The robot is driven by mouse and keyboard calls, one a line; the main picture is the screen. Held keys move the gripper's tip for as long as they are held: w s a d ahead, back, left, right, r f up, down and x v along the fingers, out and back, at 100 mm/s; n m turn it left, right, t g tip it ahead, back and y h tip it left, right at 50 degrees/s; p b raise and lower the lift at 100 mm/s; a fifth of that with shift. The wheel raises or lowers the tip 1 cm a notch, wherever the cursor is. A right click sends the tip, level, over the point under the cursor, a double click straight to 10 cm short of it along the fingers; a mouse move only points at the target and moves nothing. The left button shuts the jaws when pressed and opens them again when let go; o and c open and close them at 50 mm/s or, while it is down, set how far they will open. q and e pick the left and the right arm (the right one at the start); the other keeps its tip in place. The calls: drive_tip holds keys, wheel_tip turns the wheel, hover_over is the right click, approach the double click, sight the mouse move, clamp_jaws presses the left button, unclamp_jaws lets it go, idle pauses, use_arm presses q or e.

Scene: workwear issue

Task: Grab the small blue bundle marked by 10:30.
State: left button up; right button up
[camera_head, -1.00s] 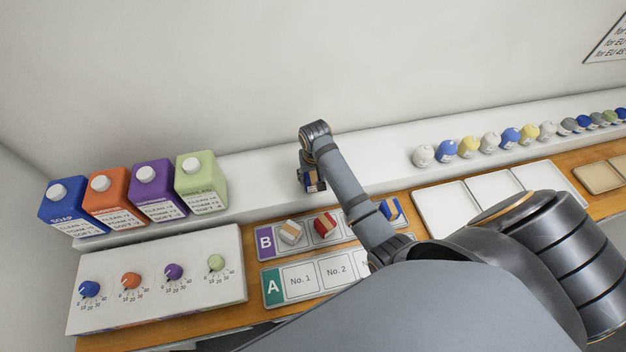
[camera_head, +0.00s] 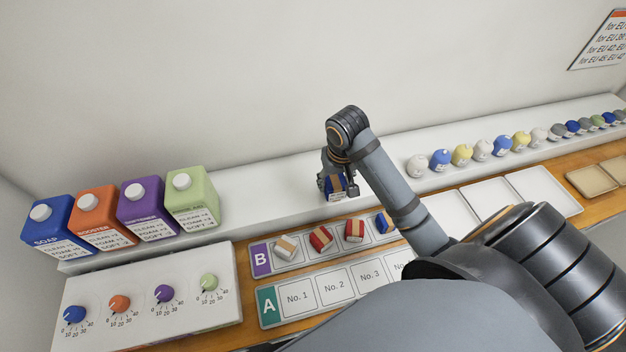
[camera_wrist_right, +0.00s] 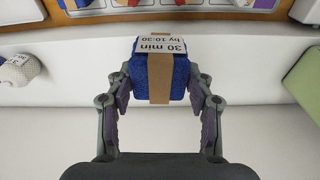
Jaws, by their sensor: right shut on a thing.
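The small blue bundle (camera_wrist_right: 142,82) has a tan band and a white label reading "30 min by 10:30". My right gripper (camera_wrist_right: 160,85) is shut on it, with a finger on each side, in the right wrist view. In the head view the blue bundle (camera_head: 329,185) hangs from my right gripper (camera_head: 337,180) at the white ledge (camera_head: 262,180), behind tray B. I cannot tell exactly how far above the ledge it is. My left gripper is not in view.
Tray B (camera_head: 262,258) holds a pale bundle (camera_head: 286,248), two red ones and another blue bundle (camera_head: 383,222). Tray A (camera_head: 268,306) shows bare numbered slots. Cartons (camera_head: 190,200) stand left; several rolled bundles (camera_head: 440,160) line the ledge at right.

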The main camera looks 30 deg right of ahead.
drive_tip(key=s, duration=0.1)
drive_tip(key=s+d+r, duration=0.1)
drive_tip(key=s, duration=0.1)
drive_tip(key=s+d+r, duration=0.1)
drive_tip(key=shift+s+d, duration=0.1)
drive_tip(key=shift+s, duration=0.05)
drive_tip(key=shift+s+r, duration=0.1)
drive_tip(key=shift+s, duration=0.05)
